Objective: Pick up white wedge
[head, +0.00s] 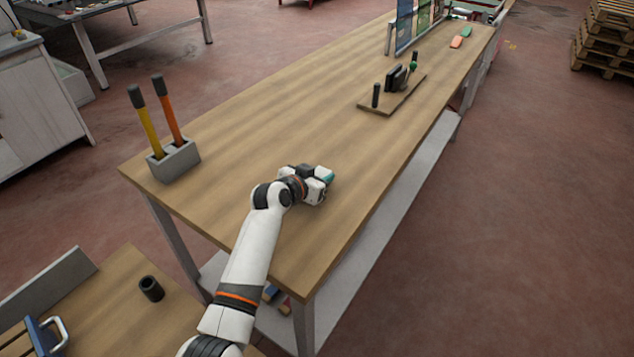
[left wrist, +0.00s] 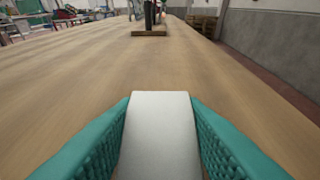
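The white wedge (left wrist: 160,135) shows in the left wrist view, low in the middle, as a pale block between the two teal ribbed fingers of my left gripper (left wrist: 160,120). The fingers lie close along both of its sides, and the gripper looks shut on it. In the head view my left gripper (head: 326,182) is low over the near part of the wooden table; the wedge cannot be made out there. I cannot tell whether the wedge touches the tabletop. My right gripper is in neither view.
On the wooden table (head: 255,130) a grey holder (head: 174,160) with yellow-handled and orange-handled tools stands at left. A wooden board (head: 392,98) with dark upright parts stands farther back. A dark cup (head: 151,288) is on the lower-left bench. The tabletop around my gripper is clear.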

